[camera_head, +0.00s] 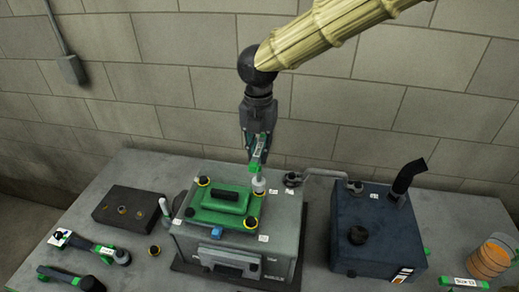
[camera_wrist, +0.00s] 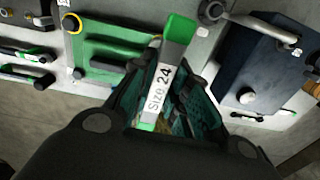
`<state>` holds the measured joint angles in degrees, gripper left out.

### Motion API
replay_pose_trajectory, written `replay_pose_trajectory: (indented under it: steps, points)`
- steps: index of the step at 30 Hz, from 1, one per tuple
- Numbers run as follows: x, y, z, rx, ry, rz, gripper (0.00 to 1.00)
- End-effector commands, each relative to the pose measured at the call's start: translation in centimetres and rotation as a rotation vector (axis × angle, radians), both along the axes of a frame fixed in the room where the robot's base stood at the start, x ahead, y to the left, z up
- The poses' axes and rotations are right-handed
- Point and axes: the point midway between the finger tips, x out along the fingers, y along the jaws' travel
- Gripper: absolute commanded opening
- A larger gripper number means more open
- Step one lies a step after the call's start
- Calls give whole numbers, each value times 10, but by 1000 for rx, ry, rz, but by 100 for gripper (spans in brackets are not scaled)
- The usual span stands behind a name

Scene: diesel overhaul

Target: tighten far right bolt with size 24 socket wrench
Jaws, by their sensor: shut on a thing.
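My gripper (camera_head: 256,146) is above the back right corner of the engine block (camera_head: 278,238), shut on the size 24 socket wrench (camera_head: 262,148). In the wrist view, the wrench's "Size 24" label and green end (camera_wrist: 178,40) stick out between the fingers (camera_wrist: 165,105). In the head view, its pale socket end (camera_head: 259,184) points down at the far right corner of the green cover (camera_head: 221,202). The far right bolt is hidden there; I cannot tell if the socket is seated on it.
Two other wrenches (camera_head: 85,244) (camera_head: 68,279) lie at the left, near a dark box (camera_head: 130,208). A pipe (camera_head: 322,172) links the block to a dark blue tank (camera_head: 375,235) with a black exhaust (camera_head: 408,176). An orange cylinder (camera_head: 490,258) stands far right. A block wall is behind.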

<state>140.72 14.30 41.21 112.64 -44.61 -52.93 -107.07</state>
Motion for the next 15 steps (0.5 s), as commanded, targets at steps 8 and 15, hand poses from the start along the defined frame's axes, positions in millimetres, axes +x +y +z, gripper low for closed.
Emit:
replay_pose_trajectory:
  steps: [8,15]
  points:
    - [1,1,0,2,0,286,0]
    - [1,1,0,1,0,509,0]
